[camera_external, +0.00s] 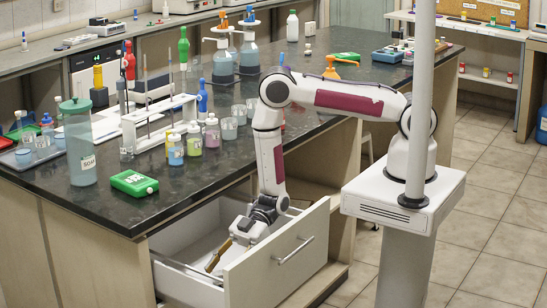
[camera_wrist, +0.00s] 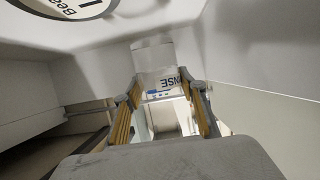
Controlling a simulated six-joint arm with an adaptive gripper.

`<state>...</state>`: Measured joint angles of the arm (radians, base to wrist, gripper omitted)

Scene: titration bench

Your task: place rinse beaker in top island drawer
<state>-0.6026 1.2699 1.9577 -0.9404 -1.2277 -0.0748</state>
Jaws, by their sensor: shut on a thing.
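The top island drawer (camera_external: 265,272) is pulled open below the dark bench top. My gripper (camera_external: 217,257) reaches down inside it, behind the drawer front. In the wrist view, my gripper (camera_wrist: 165,92) is shut on the rinse beaker (camera_wrist: 166,76), a pale vessel with a partly visible blue label ending in "NSE". The beaker is between the two yellow-padded fingers. Pale drawer walls surround it. The beaker cannot be made out in the external view, and whether it touches the drawer floor cannot be told.
A round label reading "Bea" (camera_wrist: 75,5) shows at the upper left of the wrist view. The drawer's right wall (camera_wrist: 265,105) is close beside my gripper.

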